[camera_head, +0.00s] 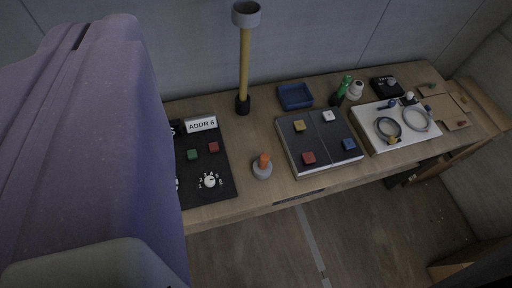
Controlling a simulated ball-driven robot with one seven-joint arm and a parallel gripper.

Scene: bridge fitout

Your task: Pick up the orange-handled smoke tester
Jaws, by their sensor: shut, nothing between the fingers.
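A tall tool with a yellow-orange shaft (244,65), which looks like the smoke tester, stands upright at the back of the wooden desk, near the wall. It has a grey cup at the top and a black foot. A small orange-topped piece on a round grey base (262,170) stands nearer the front edge. My gripper's fingers are not in view. A large purple part of my own arm fills the left side and hides that end of the desk. Nothing is seen touching the tall tool.
Left of the tool is a black panel (205,182) with buttons, a dial and an "ADDR 6" label (201,124). To the right are a blue tray (295,95), a dark button board (318,139) and a white board (405,142) with cable coils. Bare desk surrounds the tool's foot.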

